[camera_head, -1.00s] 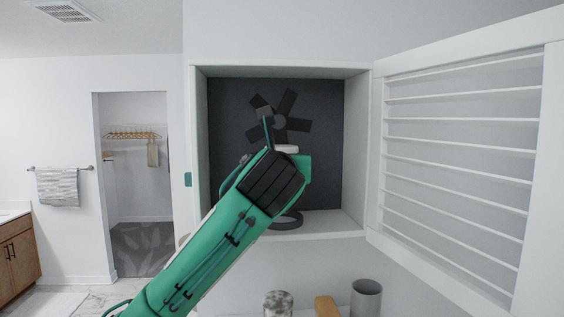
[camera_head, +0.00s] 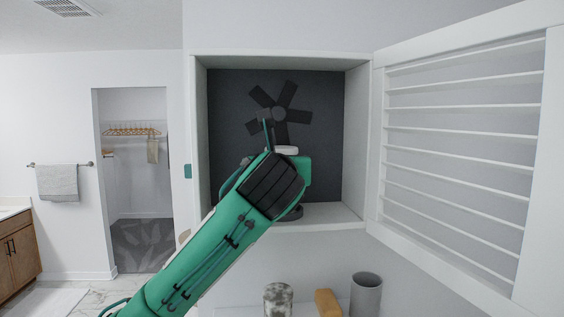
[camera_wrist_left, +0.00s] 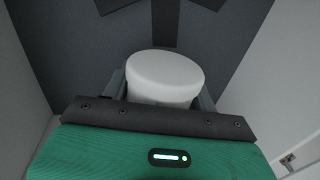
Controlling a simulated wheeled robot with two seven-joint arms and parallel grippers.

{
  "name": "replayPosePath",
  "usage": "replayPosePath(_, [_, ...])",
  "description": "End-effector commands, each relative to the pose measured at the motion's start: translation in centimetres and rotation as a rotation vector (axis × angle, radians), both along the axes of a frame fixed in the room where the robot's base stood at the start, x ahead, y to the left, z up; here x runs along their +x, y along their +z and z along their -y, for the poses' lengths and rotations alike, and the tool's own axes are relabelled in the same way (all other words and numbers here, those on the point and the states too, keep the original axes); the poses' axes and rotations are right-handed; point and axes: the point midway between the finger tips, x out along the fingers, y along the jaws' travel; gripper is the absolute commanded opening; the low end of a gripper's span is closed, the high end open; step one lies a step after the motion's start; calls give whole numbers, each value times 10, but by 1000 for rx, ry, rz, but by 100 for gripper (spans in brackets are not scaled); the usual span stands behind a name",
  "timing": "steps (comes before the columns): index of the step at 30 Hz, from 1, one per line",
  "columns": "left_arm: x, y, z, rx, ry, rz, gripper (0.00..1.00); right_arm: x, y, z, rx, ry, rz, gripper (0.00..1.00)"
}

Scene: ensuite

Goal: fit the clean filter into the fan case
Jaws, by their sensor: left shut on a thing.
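The fan case (camera_head: 355,140) is a white open box on the wall with a dark back panel and a dark bladed fan (camera_head: 279,114). My left gripper (camera_wrist_left: 162,94) is inside the case, shut on a white round filter (camera_wrist_left: 166,70). The filter's pale edge (camera_head: 286,150) also shows in the head view, below the fan hub. It is held upright between the fingers, above the case floor. My right gripper is not in view.
The white slatted door (camera_head: 455,150) stands wide open on the right. Below the case are a speckled jar (camera_head: 278,299), a tan block (camera_head: 327,303) and a grey cup (camera_head: 366,296). The right side of the case is free.

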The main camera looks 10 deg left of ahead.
Motion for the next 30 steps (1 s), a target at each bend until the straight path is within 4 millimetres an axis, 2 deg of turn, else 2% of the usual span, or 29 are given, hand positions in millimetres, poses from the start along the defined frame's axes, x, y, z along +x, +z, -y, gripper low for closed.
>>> replayPosePath(30, [0, -21, 0, 1, 0, 1, 35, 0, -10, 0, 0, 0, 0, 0])
